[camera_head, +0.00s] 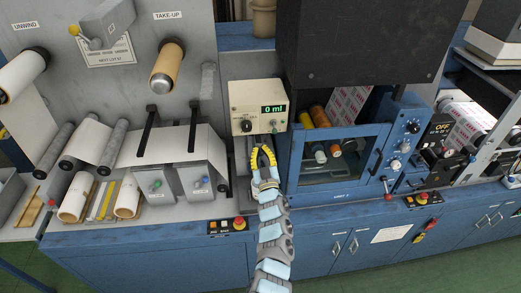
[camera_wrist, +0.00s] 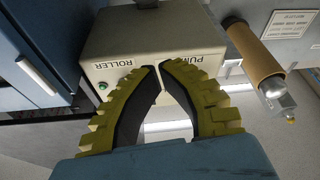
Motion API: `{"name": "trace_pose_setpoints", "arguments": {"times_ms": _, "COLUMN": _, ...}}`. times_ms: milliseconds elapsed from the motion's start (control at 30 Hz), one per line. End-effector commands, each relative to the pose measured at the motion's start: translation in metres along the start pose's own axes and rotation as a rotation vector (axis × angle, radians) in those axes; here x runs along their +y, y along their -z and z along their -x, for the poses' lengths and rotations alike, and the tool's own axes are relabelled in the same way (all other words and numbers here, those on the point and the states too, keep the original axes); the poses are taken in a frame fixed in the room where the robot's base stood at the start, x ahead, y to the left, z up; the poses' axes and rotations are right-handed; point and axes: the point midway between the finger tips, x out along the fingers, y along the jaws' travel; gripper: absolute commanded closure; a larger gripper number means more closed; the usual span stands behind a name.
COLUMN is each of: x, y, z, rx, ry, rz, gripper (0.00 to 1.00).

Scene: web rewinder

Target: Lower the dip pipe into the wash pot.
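My gripper (camera_head: 262,151) has yellow ridged fingers with black inner pads and is just below the front of a beige pump box (camera_head: 258,107). In the wrist view, the fingertips (camera_wrist: 159,66) lie close together in front of the box, which also shows there (camera_wrist: 120,45). I cannot tell whether they hold something thin. The pump box has a green display reading 0 ml, a black knob and a small fitting low on the right. I cannot make out the dip pipe or wash pot for certain; the gripper and arm cover the area below the box.
A blue cabinet with a window (camera_head: 340,158) stands close right of my gripper. A red button (camera_head: 239,223) is on the front edge. A brown take-up core (camera_head: 167,67) juts out at upper left, also in the wrist view (camera_wrist: 255,52).

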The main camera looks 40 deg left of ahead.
Motion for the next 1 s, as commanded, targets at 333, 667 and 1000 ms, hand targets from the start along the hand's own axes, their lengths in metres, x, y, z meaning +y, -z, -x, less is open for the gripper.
{"name": "trace_pose_setpoints", "arguments": {"times_ms": 333, "x": -0.002, "y": -0.002, "z": -0.026, "rx": -0.002, "ry": 0.003, "rz": -0.001, "gripper": 1.00}}
{"name": "trace_pose_setpoints", "arguments": {"times_ms": 667, "x": -0.002, "y": -0.004, "z": -0.048, "rx": -0.003, "ry": 0.002, "rz": 0.000, "gripper": 1.00}}
{"name": "trace_pose_setpoints", "arguments": {"times_ms": 1000, "x": -0.002, "y": -0.032, "z": -0.037, "rx": -0.003, "ry": 0.003, "rz": -0.001, "gripper": 1.00}}
